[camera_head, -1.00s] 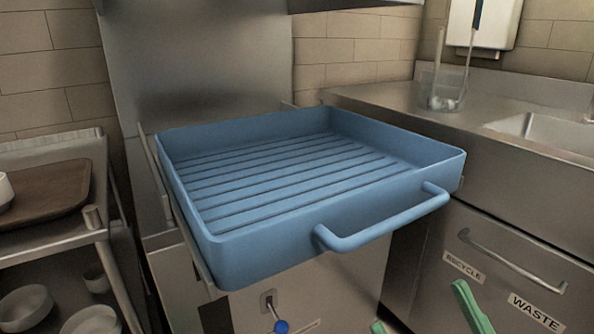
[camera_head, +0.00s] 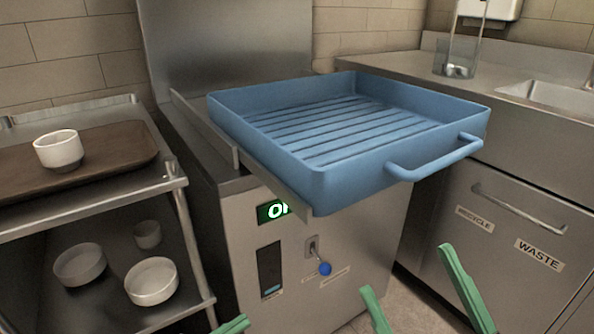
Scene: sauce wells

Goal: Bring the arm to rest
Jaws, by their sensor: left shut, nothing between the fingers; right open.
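My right gripper (camera_head: 405,270) is at the bottom right in the head view. Its two green fingers stand apart with nothing between them. It appears in front of the steel machine and cabinet, below the blue tray, and shows no contact with anything. My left gripper (camera_head: 232,325) shows only as a green fingertip at the bottom edge, left of centre. It is shut and empty; the rest of it is out of frame. Both arms are out of view.
An empty blue ribbed tray (camera_head: 400,170) with a handle sits on the steel machine (camera_head: 235,240). At left, a shelf rack (camera_head: 180,182) holds a white cup (camera_head: 59,150) on a brown tray and bowls below. At right are a sink (camera_head: 550,97) and a cabinet labelled WASTE.

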